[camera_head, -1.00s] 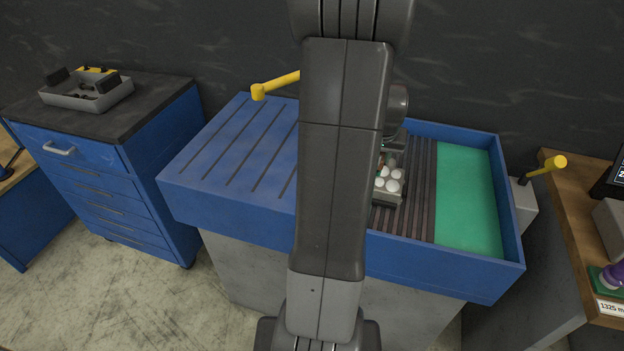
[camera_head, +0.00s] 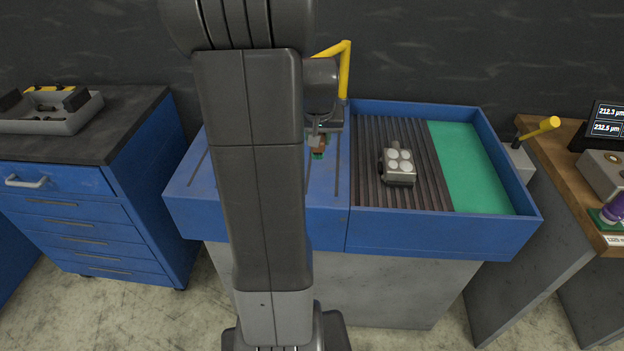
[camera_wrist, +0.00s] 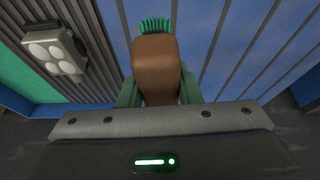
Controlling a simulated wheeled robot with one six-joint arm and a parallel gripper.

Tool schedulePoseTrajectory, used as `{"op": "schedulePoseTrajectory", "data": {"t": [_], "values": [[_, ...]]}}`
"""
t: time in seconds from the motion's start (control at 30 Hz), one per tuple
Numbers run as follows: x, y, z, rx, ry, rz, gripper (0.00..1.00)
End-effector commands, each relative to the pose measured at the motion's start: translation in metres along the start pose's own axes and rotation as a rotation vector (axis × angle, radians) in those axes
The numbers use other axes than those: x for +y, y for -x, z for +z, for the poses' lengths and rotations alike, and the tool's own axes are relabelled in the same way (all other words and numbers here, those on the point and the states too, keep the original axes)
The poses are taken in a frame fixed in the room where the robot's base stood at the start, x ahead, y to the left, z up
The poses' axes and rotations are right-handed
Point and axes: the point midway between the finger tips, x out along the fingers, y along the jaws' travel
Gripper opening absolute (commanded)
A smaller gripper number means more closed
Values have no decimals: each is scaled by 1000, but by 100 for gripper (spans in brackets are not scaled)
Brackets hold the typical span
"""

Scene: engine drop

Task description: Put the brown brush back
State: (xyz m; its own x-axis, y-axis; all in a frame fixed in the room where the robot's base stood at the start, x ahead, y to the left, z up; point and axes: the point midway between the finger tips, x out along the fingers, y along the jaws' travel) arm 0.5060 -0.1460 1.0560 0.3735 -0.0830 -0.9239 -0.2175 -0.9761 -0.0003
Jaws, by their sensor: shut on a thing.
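The brown brush (camera_wrist: 157,66) has a brown block body and green bristles. It is held between the green fingers of my gripper (camera_wrist: 158,92), which is shut on it. In the head view the brush (camera_head: 317,142) shows small below my gripper (camera_head: 319,133), over the slotted blue left half of the blue bench (camera_head: 335,222). Whether the bristles touch the surface I cannot tell. My arm hides much of that left half.
A grey engine block with round white tops (camera_head: 398,166) sits on the dark ribbed bed, beside a green panel (camera_head: 470,165). A yellow lever (camera_head: 344,70) rises behind my gripper. A blue drawer cabinet (camera_head: 85,235) with a grey tray (camera_head: 45,112) stands left.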

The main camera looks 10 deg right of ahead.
Motion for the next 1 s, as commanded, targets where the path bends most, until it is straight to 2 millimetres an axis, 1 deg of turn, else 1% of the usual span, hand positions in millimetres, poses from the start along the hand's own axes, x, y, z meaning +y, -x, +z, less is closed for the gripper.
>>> {"op": "schedulePoseTrajectory", "data": {"t": [0.1, 0.17, 0.3, 0.4, 0.57, 0.7, 0.8, 1.0], "values": [[0, -1, 1, -1, 0, 0, 0], [0, -7, 3, -3, 0, 0, 0], [0, -29, 13, -6, 1, 0, 0], [0, -41, 17, -4, 1, 0, 0], [0, -55, 23, -4, 0, 0, 0], [0, -75, 32, -5, 0, 0, 0], [0, -85, 36, -3, 0, 0, 0], [0, -89, 37, 0, 0, 0, 0]]}}
